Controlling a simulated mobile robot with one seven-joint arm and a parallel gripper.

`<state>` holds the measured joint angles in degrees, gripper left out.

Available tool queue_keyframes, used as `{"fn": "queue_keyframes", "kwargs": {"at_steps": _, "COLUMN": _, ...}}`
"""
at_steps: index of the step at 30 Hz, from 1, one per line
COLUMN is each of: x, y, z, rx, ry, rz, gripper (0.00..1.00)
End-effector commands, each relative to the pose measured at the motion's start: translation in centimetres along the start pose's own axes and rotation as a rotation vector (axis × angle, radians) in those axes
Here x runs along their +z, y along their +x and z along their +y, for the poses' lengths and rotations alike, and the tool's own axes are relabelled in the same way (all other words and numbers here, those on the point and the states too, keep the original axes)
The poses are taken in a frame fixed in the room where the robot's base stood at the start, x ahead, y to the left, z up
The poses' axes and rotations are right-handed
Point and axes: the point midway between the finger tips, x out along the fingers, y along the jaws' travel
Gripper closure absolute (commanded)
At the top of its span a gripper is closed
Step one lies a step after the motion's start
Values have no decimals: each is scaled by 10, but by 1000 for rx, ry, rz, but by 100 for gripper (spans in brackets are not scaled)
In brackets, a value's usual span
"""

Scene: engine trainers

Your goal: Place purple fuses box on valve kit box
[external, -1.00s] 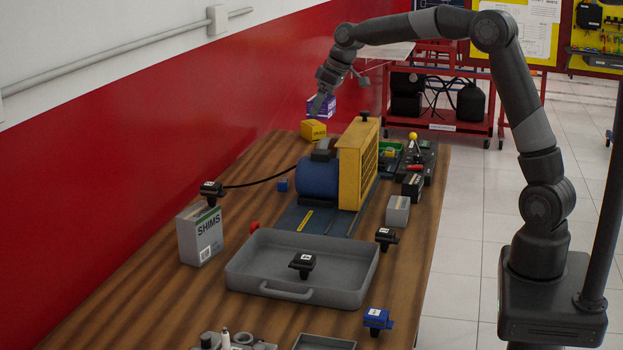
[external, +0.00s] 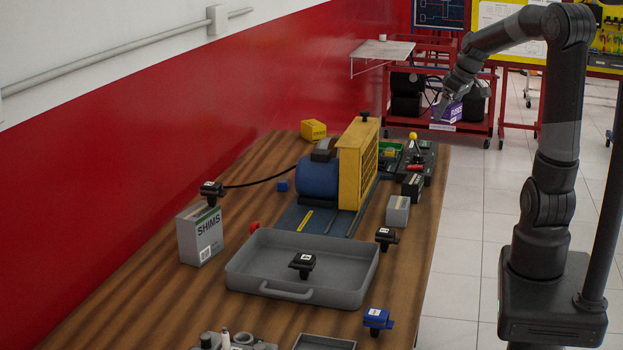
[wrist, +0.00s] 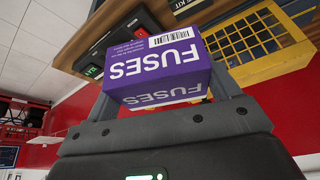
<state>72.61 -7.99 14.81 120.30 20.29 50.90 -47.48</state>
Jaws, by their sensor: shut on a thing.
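The purple fuses box (external: 451,111) is held in the air beyond the far right end of the workbench. My gripper (external: 443,104) is shut on it. In the wrist view the box (wrist: 160,62) sits between both fingers, with its FUSES lettering facing the camera. A small black box with a pale label (external: 412,187) stands at the bench's right edge; its print is too small to read, so I cannot tell whether it is the valve kit box. In the wrist view, part of a box lettered KIT (wrist: 183,6) shows at the top edge.
The yellow-guarded motor unit (external: 358,165) stands left of the black box. A grey box (external: 397,210) is in front of it, and a lever device (external: 420,158) behind. A yellow box (external: 313,130), SHIMS box (external: 200,235) and grey tray (external: 255,285) are also on the bench.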

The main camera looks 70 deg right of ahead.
Motion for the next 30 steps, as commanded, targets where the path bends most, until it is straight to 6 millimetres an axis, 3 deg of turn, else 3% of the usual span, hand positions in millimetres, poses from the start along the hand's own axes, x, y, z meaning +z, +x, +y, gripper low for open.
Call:
{"fn": "queue_keyframes", "kwargs": {"at_steps": 4, "x": 27, "y": -4, "z": 6, "rx": 22, "ry": 33, "rz": -2, "gripper": 43}}
{"fn": "queue_keyframes", "kwargs": {"at_steps": 6, "x": 34, "y": 14, "z": 6, "rx": 15, "ry": 33, "rz": -6, "gripper": 43}}
{"fn": "queue_keyframes", "kwargs": {"at_steps": 12, "x": 42, "y": 42, "z": 4, "rx": 16, "ry": 28, "rz": -3, "gripper": 43}}
{"fn": "queue_keyframes", "kwargs": {"at_steps": 17, "x": 36, "y": 62, "z": -10, "rx": 15, "ry": 26, "rz": -4, "gripper": 43}}
{"fn": "queue_keyframes", "kwargs": {"at_steps": 30, "x": 0, "y": 131, "z": -70, "rx": 15, "ry": 26, "rz": -3, "gripper": 43}}
